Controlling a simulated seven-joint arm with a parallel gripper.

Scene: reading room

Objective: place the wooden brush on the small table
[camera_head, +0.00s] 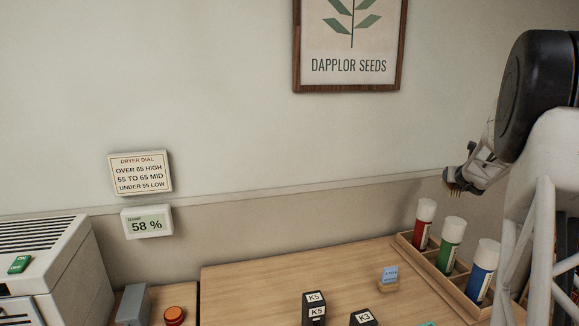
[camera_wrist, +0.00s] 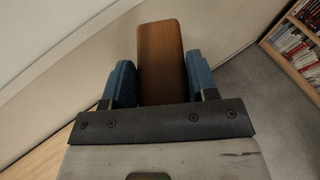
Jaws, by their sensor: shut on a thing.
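The wooden brush (camera_wrist: 160,42) is a brown block between the two blue fingers of my gripper (camera_wrist: 161,82) in the wrist view. My gripper is shut on it, with a finger against each side. Most of the brush is hidden there. I cannot make out a separate small table in either view.
A bookshelf (camera_wrist: 297,45) and bare floor (camera_wrist: 265,115) show in the wrist view.

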